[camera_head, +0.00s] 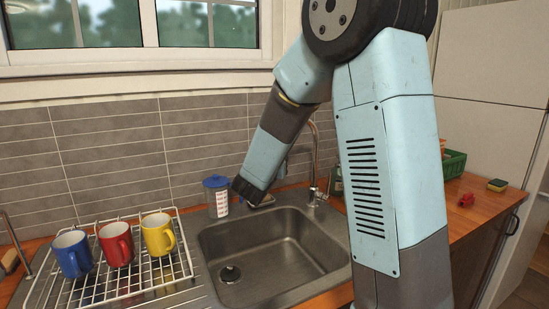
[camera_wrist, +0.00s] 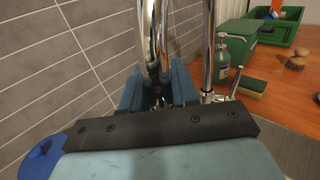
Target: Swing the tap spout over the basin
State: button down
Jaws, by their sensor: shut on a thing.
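The chrome tap (camera_head: 316,165) stands at the back edge of the steel basin (camera_head: 285,252), its curved spout partly hidden behind my arm in the head view. In the wrist view, the spout (camera_wrist: 148,35) comes down between the two blue fingers of my gripper (camera_wrist: 156,84), which is shut on it. The upright tap column (camera_wrist: 208,45) stands to the right of the fingers, apart from them. In the head view, the end of my arm is low near the back left of the basin, and its fingers are hard to make out.
A blue-lidded container (camera_head: 217,197) stands close left of my arm's end. A wire rack (camera_head: 130,278) with blue, red and yellow mugs is further left. In the wrist view, a soap bottle (camera_wrist: 222,66) and a sponge (camera_wrist: 251,88) are right of the tap. The tiled wall is close behind.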

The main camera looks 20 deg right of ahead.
jog(key=shift+s+a, duration=0.1)
jog(key=shift+s, duration=0.25)
jog(key=c, duration=1.2)
grip_release()
jog(key=shift+a, duration=0.1)
jog(key=shift+o, duration=1.3)
jog(key=shift+d, duration=0.2)
jog(key=v, duration=1.4)
jog(key=shift+c, duration=0.5)
